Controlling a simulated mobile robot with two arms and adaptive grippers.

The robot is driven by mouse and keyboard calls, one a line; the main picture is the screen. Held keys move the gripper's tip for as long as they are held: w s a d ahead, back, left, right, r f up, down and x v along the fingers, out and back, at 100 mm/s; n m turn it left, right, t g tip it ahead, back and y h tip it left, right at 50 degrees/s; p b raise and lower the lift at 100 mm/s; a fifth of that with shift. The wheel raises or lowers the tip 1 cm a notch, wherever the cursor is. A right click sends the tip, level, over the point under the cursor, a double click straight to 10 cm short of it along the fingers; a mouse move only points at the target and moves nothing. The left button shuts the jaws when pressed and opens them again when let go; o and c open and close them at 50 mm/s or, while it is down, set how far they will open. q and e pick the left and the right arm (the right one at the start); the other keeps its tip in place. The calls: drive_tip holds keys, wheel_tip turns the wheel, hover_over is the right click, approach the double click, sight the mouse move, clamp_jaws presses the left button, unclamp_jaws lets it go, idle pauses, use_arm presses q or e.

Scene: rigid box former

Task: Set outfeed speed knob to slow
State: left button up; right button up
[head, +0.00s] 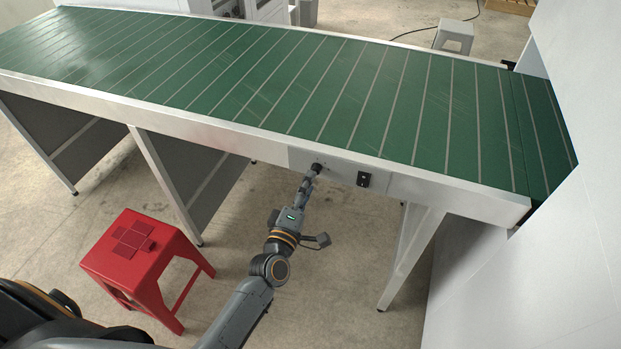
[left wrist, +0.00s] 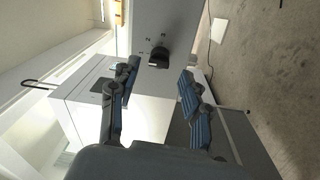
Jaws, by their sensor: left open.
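The outfeed speed knob (head: 317,167) is a small dark knob on the grey side panel of the conveyor in the head view. My right gripper is not in view.
The green-belted conveyor (head: 330,90) runs across the view. A red stool (head: 125,248) stands on the floor at lower left. A white wall (head: 570,240) closes the right side.

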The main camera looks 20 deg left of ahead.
use_arm(q)
drive_tip(key=s, duration=0.9)
drive_tip(key=shift+a+f, duration=0.15)
drive_tip(key=shift+f, duration=0.05)
drive_tip(key=s+f+m+g, duration=0.3)
drive_tip(key=s+f, duration=0.1)
drive_tip(key=f, duration=0.6)
drive_tip(key=s+f+m+g+h, duration=0.1)
drive_tip(key=s+f+m+g, duration=0.25)
drive_tip(key=f, duration=0.65)
drive_tip(key=s+f+m+g, duration=0.2)
drive_tip(key=s+f+m, duration=0.15)
drive_tip(key=f, duration=0.55)
drive_tip(key=s+a+f+m+g, duration=0.2)
drive_tip(key=s+f, duration=0.4)
drive_tip(key=s, duration=0.3)
drive_tip(key=s+a+f+m+g+y, duration=0.1)
drive_tip(key=s+f+m+g, duration=0.2)
drive_tip(key=s, duration=0.6)
drive_tip(key=s+a+f+m+g, duration=0.2)
drive_tip(key=s+f+m+g, duration=0.1)
drive_tip(key=s+f, duration=0.5)
drive_tip(key=shift+s+a+f+g+y, duration=0.3)
drive_tip(key=shift+s+a+f+g, duration=0.05)
drive_tip(key=shift+s+g, duration=0.25)
